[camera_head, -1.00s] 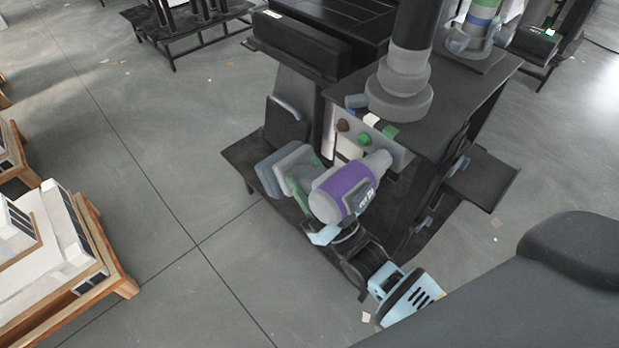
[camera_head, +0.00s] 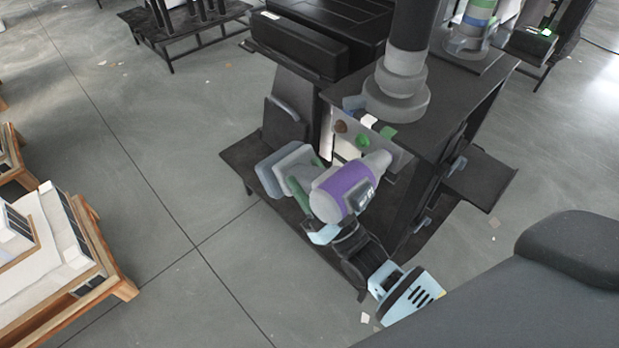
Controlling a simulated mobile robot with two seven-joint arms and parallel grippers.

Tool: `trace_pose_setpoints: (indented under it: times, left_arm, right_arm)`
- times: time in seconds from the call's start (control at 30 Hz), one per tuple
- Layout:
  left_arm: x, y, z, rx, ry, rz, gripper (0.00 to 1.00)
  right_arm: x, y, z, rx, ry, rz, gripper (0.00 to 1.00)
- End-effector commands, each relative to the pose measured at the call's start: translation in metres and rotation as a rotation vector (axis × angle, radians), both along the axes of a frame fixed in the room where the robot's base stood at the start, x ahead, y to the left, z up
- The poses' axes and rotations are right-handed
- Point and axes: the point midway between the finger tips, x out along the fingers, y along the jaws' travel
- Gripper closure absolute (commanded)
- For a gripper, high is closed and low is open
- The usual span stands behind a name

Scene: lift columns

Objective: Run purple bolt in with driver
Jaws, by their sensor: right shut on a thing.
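A driver (camera_head: 342,189) with a purple band and a grey body is in the middle of the head view. Its narrow grey nose points up and right at a light panel (camera_head: 395,158) on the side of the black lift column unit. My right gripper (camera_head: 322,232) is shut on the driver from below. On the panel I see a brown bolt head (camera_head: 340,126) and a green one (camera_head: 362,141). I see no purple bolt; the driver's nose covers part of the panel. My left gripper is not in view.
A dark bench (camera_head: 238,158) lies behind and left of the driver. A thick grey column (camera_head: 398,95) rises from the black top. Wooden pallets (camera_head: 118,284) with white goods stand at the left. Open grey floor lies between.

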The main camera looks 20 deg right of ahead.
Motion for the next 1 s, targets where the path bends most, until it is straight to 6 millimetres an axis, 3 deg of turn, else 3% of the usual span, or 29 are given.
trace_pose_setpoints:
  times: [0.27,1.0]
  left_arm:
    - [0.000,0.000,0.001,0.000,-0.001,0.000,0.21]
    - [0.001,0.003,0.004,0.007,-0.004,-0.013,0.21]
  right_arm:
    - [-0.001,0.003,0.003,0.004,-0.007,0.000,0.96]
    - [-0.012,0.034,0.003,0.004,-0.008,0.000,0.96]
